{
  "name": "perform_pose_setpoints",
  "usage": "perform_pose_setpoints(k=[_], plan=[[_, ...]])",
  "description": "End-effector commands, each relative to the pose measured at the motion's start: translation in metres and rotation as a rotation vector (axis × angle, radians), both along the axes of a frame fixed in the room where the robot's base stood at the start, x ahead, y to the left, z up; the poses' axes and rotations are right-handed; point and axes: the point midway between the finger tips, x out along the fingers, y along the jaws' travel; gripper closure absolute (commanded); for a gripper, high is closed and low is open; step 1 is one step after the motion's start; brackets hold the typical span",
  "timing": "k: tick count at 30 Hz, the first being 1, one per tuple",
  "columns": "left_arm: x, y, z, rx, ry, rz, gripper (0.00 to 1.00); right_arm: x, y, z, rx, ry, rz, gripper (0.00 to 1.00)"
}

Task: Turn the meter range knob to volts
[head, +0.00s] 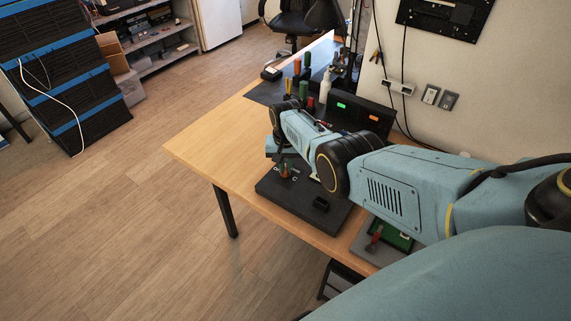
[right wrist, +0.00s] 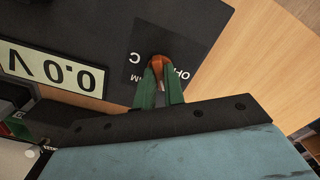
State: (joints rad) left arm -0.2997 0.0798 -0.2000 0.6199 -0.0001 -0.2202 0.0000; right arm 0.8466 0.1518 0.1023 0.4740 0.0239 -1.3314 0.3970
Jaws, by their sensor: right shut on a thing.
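The meter is a black box (head: 327,216) on the wooden bench in the head view, and its dark face (right wrist: 100,35) fills the upper left of the right wrist view. Its pale display (right wrist: 50,68) reads 0.0 V, upside down. The orange range knob (right wrist: 158,63) sits among white marks, with OFF and C legible and another mark partly covered. My right gripper (right wrist: 158,76) has its green fingers shut on the knob, one on each side. In the head view, the right gripper (head: 284,167) is over the meter. The knob's pointer direction cannot be told. My left gripper is not in view.
A green board (head: 396,238) with a red-handled item lies right of the meter. Several tools and a white bottle (head: 325,86) stand behind, by a black box with lit displays (head: 355,113). The bench (head: 205,146) is clear on the left.

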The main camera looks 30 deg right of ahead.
Motion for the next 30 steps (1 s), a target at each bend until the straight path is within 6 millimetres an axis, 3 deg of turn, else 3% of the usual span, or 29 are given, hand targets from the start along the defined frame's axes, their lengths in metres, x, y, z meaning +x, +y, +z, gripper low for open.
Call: perform_pose_setpoints(k=[21, 22, 26, 30], plan=[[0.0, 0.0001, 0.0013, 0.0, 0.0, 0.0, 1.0, 0.0011, -0.0004, 0.0009, -0.001, -0.004, -0.071, 1.0], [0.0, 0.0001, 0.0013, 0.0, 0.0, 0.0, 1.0, 0.0011, -0.0004, 0.0009, -0.001, -0.004, -0.071, 0.85], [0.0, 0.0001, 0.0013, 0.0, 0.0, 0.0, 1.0, 0.0008, -0.0004, 0.0007, -0.001, -0.003, -0.071, 0.68], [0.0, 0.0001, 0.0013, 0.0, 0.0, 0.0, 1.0, 0.0005, -0.0003, 0.0004, 0.0, -0.002, -0.071, 0.67]])
